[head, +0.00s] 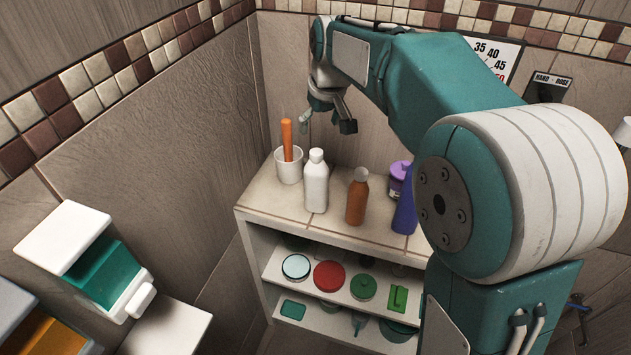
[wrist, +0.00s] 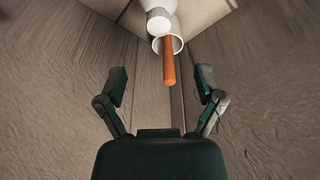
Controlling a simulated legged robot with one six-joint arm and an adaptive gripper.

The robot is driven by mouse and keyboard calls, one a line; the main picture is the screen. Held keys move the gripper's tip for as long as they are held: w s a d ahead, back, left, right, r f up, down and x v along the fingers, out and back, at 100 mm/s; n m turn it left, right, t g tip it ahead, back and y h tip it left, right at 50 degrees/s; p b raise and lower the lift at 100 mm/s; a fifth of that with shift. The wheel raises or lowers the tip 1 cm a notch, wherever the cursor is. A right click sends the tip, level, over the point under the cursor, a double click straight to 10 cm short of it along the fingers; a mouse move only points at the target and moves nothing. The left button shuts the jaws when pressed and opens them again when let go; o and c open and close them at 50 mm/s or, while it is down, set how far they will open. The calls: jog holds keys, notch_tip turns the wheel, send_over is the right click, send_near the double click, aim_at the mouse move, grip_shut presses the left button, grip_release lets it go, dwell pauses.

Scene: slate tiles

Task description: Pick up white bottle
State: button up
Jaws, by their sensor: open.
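The white bottle (head: 316,181) stands upright on the tiled shelf top, between a white cup and a brown bottle. In the wrist view the white bottle (wrist: 159,20) shows at the top edge, partly cut off, beyond the cup. My gripper (head: 327,120) is above the back of the shelf top, higher than the bottle and apart from it.
The white cup (head: 289,168) holds an orange stick (head: 287,139), close left of the bottle. The brown bottle (head: 357,197), a blue bottle (head: 405,213) and a purple-lidded jar (head: 399,175) stand to the right. Lower shelves hold several lidded containers. A wall dispenser (head: 84,260) is at left.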

aim_at(317, 152)
jog(key=x, duration=0.9)
jog(key=shift+s+d+f, duration=0.1)
jog(key=shift+s+f, duration=0.1)
jog(key=shift+f, duration=0.3)
grip_shut()
